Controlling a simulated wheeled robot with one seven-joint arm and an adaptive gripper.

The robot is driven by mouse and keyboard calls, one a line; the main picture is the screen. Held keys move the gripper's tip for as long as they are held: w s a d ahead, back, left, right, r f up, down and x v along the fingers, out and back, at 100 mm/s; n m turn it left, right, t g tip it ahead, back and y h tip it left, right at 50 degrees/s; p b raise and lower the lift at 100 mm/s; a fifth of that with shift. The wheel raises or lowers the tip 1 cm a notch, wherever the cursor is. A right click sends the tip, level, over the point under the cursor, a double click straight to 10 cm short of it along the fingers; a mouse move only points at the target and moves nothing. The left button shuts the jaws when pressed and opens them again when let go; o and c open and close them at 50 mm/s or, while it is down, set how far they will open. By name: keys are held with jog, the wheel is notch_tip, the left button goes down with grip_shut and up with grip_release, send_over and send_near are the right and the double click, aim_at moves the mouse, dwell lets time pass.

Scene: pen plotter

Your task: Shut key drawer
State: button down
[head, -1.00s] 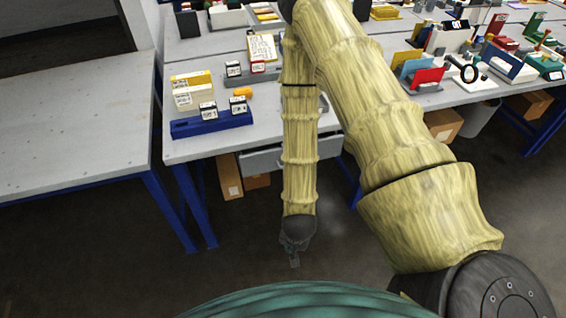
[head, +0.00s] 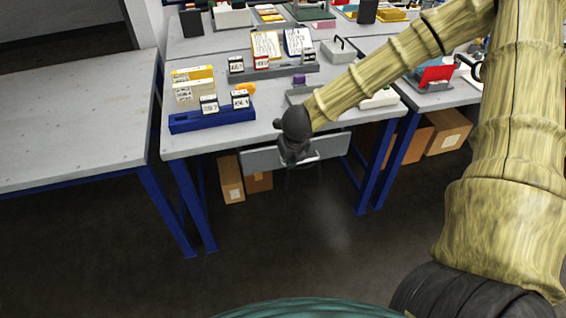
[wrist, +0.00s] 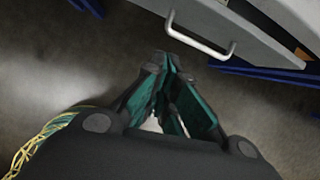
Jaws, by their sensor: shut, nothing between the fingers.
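The grey drawer (head: 262,160) hangs under the front edge of the grey workbench. Its front panel (wrist: 205,18) and silver bar handle (wrist: 197,42) show at the top of the wrist view. How far the drawer stands out from the bench is hard to tell. My gripper (head: 300,172) is in front of the drawer, covering part of its front in the head view. In the wrist view my gripper (wrist: 172,68) has its dark green fingers together and empty, with the tips apart from the handle in the picture.
The workbench (head: 200,145) holds a blue tray (head: 212,120) with labelled boxes and a grey rack behind. Cardboard boxes (head: 230,180) stand beneath. Blue legs (head: 188,205) flank the drawer. The floor in front is clear; another grey table (head: 70,120) stands left.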

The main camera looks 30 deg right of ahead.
aim_at(280, 157)
jog(key=shift+m, duration=0.7)
jog(key=w+f, duration=0.2)
jog(key=w+d+f, duration=0.1)
jog(key=w+f, duration=0.1)
jog(key=f, duration=0.1)
jog(key=w+d+f+p, duration=0.1)
jog(key=w+f, duration=0.2)
jog(key=shift+f, duration=0.15)
jog(key=shift+w+d, duration=0.1)
jog(key=shift+w, duration=0.45)
jog(key=shift+w+d+p, duration=0.15)
jog(key=shift+w+d, duration=0.05)
jog(key=shift+w, duration=0.45)
jog(key=shift+w+d+p, duration=0.15)
jog(key=shift+w, duration=0.5)
